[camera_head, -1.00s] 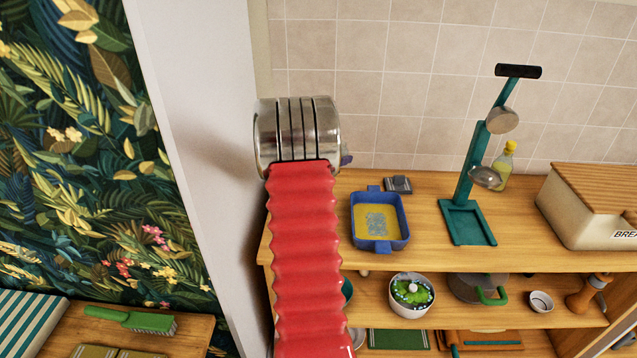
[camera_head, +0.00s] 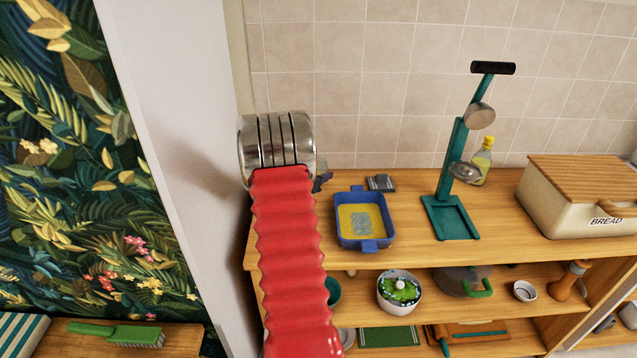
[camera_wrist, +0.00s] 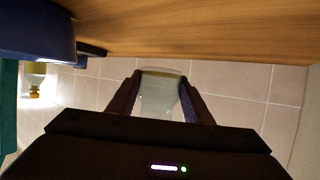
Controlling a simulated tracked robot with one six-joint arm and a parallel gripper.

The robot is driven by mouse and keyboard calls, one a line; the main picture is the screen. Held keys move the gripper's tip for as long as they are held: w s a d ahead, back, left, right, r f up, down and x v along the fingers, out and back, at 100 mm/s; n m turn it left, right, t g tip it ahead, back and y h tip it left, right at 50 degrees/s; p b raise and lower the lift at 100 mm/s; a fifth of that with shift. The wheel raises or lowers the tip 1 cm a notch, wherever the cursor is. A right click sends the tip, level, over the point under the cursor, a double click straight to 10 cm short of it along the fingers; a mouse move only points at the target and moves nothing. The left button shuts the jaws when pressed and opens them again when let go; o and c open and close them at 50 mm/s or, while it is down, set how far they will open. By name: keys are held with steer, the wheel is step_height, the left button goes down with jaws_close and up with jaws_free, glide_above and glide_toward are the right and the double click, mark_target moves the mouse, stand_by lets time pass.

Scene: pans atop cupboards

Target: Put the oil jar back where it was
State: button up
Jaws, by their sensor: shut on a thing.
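My gripper (camera_wrist: 160,80) is shut on a pale, see-through jar (camera_wrist: 159,98), which shows between its two dark fingers in the wrist view. I take this to be the oil jar. In the head view my red-sleeved arm reaches to the left end of the wooden cupboard top (camera_head: 410,196). Only a small dark bit of the gripper (camera_head: 322,182) shows there, past the arm's metal end, and the jar is hidden. In the wrist view the wooden surface (camera_wrist: 200,30) lies across the top, and the jar appears apart from it.
A blue pan (camera_head: 364,222) stands just right of my arm, with a small grey object (camera_head: 381,183) behind it. A white wall (camera_head: 190,150) is close on the left.

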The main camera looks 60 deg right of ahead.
steer(key=shift+f, duration=1.8)
steer(key=o, duration=1.2)
steer(key=shift+f, duration=0.1)
steer(key=v, duration=1.1)
steer(key=shift+a, duration=0.1)
steer(key=shift+a+r, duration=0.3)
steer(key=shift+a, duration=0.1)
